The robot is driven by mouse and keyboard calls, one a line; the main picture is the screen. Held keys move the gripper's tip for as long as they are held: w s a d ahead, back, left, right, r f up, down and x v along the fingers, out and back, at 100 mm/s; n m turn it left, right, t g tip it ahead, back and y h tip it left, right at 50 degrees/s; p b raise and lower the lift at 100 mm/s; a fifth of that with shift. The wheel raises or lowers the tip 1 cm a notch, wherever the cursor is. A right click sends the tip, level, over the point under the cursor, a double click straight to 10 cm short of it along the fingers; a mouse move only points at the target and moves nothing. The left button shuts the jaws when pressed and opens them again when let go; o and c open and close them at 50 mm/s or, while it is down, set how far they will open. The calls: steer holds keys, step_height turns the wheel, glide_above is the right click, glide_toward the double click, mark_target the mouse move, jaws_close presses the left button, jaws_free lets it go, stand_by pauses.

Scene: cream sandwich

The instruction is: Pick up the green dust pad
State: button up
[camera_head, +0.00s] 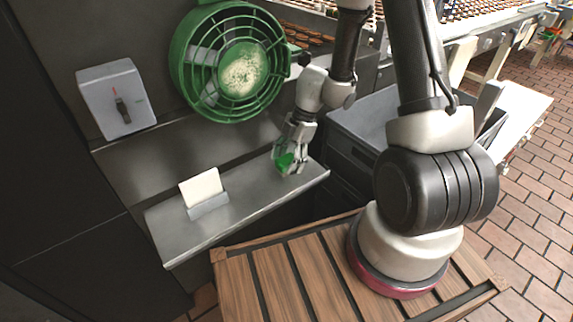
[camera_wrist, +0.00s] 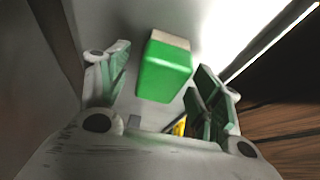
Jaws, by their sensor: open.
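The green dust pad (camera_wrist: 165,70) is a green block with a pale end, lying on the metal shelf. In the wrist view it sits between and a little beyond the two fingers of my gripper (camera_wrist: 160,95). The fingers are open, with a gap on each side of the pad. In the head view my gripper (camera_head: 290,160) is low over the right part of the shelf (camera_head: 245,205), and the green pad (camera_head: 284,161) shows at its fingers, partly hidden by them.
A white card in a grey holder (camera_head: 208,210) stands on the shelf's left part. A green caged fan (camera_head: 230,62) and a grey switch box (camera_head: 117,97) are on the wall above. A grey crate (camera_head: 360,118) stands right of the shelf. The shelf between holder and gripper is clear.

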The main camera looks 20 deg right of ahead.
steer(key=shift+a+f, duration=0.15)
steer(key=shift+f, duration=0.35)
steer(key=c, duration=1.1)
steer(key=shift+r, duration=0.1)
steer(key=shift+r, duration=0.55)
steer(key=d, duration=0.2)
steer(key=w+d, duration=0.1)
steer(key=d, duration=0.2)
steer(key=w+d, duration=0.1)
steer(key=d, duration=0.1)
steer(key=shift+w+d, duration=0.25)
steer(key=shift+d, duration=0.1)
step_height(320, 180, up, 14)
steer(key=shift+f, duration=0.1)
